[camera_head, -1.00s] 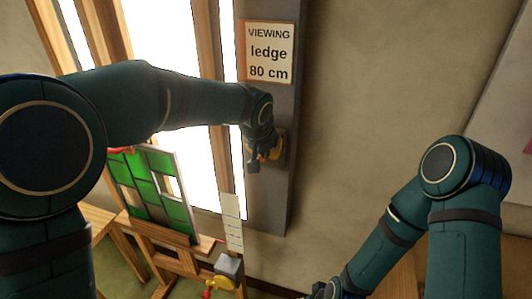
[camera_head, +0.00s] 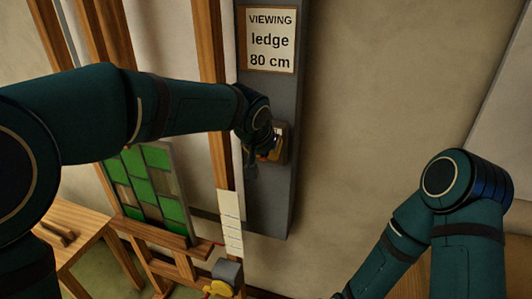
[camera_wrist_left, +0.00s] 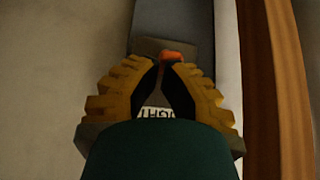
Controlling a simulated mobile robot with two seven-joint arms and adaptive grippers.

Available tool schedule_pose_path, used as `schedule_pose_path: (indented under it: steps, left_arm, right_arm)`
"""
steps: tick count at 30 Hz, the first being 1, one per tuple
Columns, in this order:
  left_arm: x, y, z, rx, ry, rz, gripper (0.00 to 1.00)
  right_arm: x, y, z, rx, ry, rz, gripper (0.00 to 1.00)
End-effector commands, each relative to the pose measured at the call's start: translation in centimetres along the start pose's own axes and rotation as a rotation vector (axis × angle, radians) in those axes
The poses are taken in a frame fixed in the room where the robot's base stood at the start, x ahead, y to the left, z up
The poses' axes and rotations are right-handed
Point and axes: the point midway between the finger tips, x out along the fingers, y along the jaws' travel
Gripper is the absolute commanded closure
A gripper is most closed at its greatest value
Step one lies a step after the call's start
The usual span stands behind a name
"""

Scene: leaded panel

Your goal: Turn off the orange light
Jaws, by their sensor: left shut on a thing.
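The light switch is a plate (camera_head: 283,143) on the grey post (camera_head: 268,200), below the sign. In the left wrist view its orange lever (camera_wrist_left: 173,56) shows at my fingertips, above a partly hidden label (camera_wrist_left: 168,112) that seems to read "LIGHT" upside down. My left gripper (camera_head: 266,152) is at the switch; its yellow fingers (camera_wrist_left: 166,66) are shut on the orange lever. The tall light panel (camera_head: 165,40) behind the wooden posts is dull and unlit. My right arm is at the right; its gripper is out of the frame.
A green leaded panel (camera_head: 150,187) stands on a wooden easel (camera_head: 150,236). A pale marked strip (camera_head: 231,222) and a grey block (camera_head: 227,271) stand beside it. A wooden table (camera_head: 75,222) is at the left. A sign (camera_head: 268,40) hangs above the switch. The wall at right is bare.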

Motion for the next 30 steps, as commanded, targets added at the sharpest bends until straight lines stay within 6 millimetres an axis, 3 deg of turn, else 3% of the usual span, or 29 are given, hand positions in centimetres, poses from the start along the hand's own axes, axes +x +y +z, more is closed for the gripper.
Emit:
schedule_pose_path:
  steps: [11,30]
  left_arm:
    - [0.5,0.0,0.8,0.001,-0.001,0.000,1.00]
    - [0.5,0.0,-0.6,0.001,-0.001,0.000,1.00]
  right_arm:
    - [1.1,0.4,-0.1,-0.001,0.006,0.000,0.53]
    - [-0.1,0.0,-0.3,-0.001,0.006,0.000,0.53]
